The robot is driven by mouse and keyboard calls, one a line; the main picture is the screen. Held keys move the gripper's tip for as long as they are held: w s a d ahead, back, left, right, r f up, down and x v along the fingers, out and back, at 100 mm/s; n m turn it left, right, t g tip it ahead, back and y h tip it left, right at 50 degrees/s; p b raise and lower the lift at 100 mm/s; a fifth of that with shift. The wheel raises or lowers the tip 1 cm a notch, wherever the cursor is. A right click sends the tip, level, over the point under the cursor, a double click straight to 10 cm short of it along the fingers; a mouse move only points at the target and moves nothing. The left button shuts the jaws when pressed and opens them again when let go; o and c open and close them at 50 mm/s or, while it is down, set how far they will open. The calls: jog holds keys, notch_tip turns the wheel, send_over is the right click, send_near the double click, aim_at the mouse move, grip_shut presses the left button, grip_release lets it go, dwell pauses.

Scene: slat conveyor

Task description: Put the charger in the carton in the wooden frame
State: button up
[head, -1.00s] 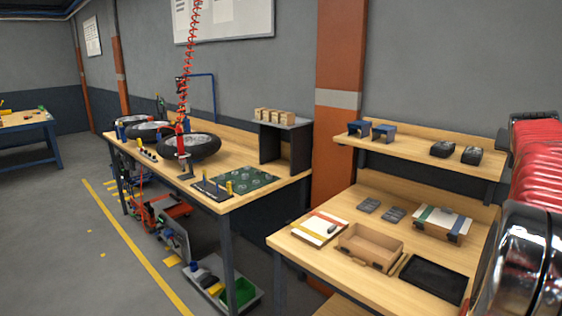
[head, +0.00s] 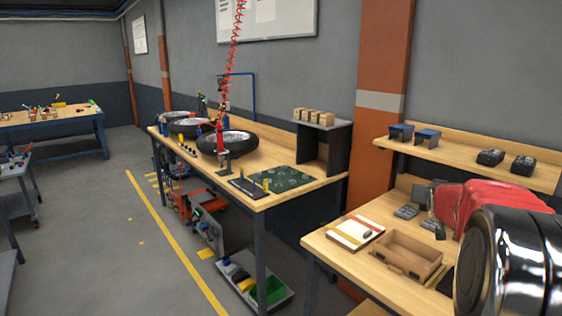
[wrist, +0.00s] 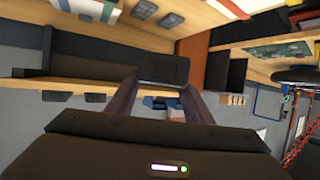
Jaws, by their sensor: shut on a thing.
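My gripper (wrist: 160,95) is shut on a dark, flat-faced block (wrist: 163,69), which I take to be the charger. In the head view the held block (head: 420,194) is a small dark shape above the right workbench, partly behind my arm. An open, empty tan carton (head: 398,267) stands near the bench's front edge, below and left of my arm. I cannot make out a separate wooden frame around it. My gripper is above the bench, apart from the carton.
A white panel with coloured stripes (head: 355,233) lies left of the carton. Grey devices (head: 406,212) lie behind it. A shelf (head: 465,163) above holds two blue stands (head: 426,137) and two black devices (head: 490,157). A dark tray is mostly hidden by my arm.

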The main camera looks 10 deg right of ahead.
jog(key=w+a+f+n+t+y, duration=0.1)
jog(key=w+a+f, duration=0.15)
jog(key=a, duration=0.35)
jog(key=w+a+f+n+y, duration=0.1)
jog(key=w+a+f, duration=0.1)
jog(key=a+f, duration=0.35)
jog(key=s+a+f+n+y, duration=0.1)
jog(key=a+f, duration=0.3)
jog(key=a, duration=0.6)
jog(key=s+a+f+n+t+y, duration=0.1)
jog(key=s+a+f+n+y, duration=0.1)
jog(key=a, duration=0.9)
jog(key=s+a+f+n+y, duration=0.2)
jog(key=a+f, duration=0.3)
jog(key=a, duration=0.6)
jog(key=shift+s+f+t+y, duration=0.15)
jog(key=shift+f+t+y, duration=0.15)
jog(key=shift+s, duration=0.75)
jog(key=shift+s, duration=0.1)
